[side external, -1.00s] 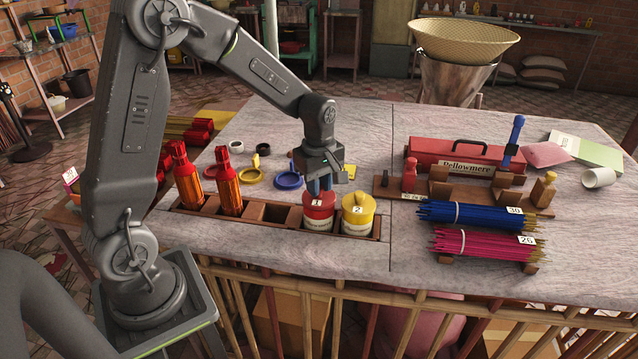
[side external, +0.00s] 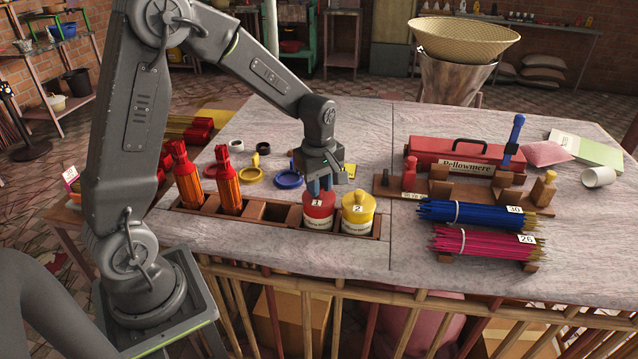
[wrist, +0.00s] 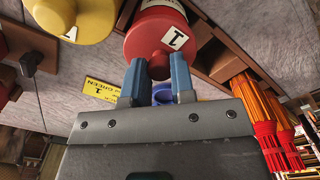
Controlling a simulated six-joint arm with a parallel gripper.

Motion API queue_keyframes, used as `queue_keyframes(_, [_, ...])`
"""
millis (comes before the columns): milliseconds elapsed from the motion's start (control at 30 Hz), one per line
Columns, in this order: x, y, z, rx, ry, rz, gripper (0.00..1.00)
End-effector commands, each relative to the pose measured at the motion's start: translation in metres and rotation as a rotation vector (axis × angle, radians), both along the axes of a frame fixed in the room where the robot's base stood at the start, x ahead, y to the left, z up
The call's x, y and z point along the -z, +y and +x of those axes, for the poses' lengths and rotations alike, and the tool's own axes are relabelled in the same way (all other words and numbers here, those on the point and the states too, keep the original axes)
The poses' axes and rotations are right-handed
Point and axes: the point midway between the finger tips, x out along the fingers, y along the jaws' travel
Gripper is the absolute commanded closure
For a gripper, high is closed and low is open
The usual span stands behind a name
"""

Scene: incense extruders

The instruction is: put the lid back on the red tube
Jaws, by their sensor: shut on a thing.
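A red tube (side external: 319,212) with a white "1" label stands upright in the wooden rack (side external: 272,214), left of a yellow tube (side external: 357,216) labelled 2. My gripper (side external: 320,186) is directly above the red tube, pointing down. In the wrist view my gripper's blue fingers (wrist: 159,80) are shut on the red knob of the lid (wrist: 158,66). The lid is at the top of the red tube (wrist: 150,32). I cannot tell whether it is fully seated.
A red toolbox (side external: 455,157) and incense bundles (side external: 480,215) are right. The table front right of the rack is clear.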

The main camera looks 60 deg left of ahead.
Motion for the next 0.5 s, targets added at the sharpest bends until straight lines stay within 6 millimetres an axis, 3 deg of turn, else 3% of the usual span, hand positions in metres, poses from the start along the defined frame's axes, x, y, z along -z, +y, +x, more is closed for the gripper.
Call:
queue_keyframes(267, [0.0001, 0.0, 0.0001, 0.0, 0.0, 0.0, 0.99])
queue_keyframes(300, [0.0001, 0.0, 0.0001, 0.0, 0.0, 0.0, 0.74])
queue_keyframes(500, [0.0001, 0.0, 0.0001, 0.0, 0.0, 0.0, 0.55])
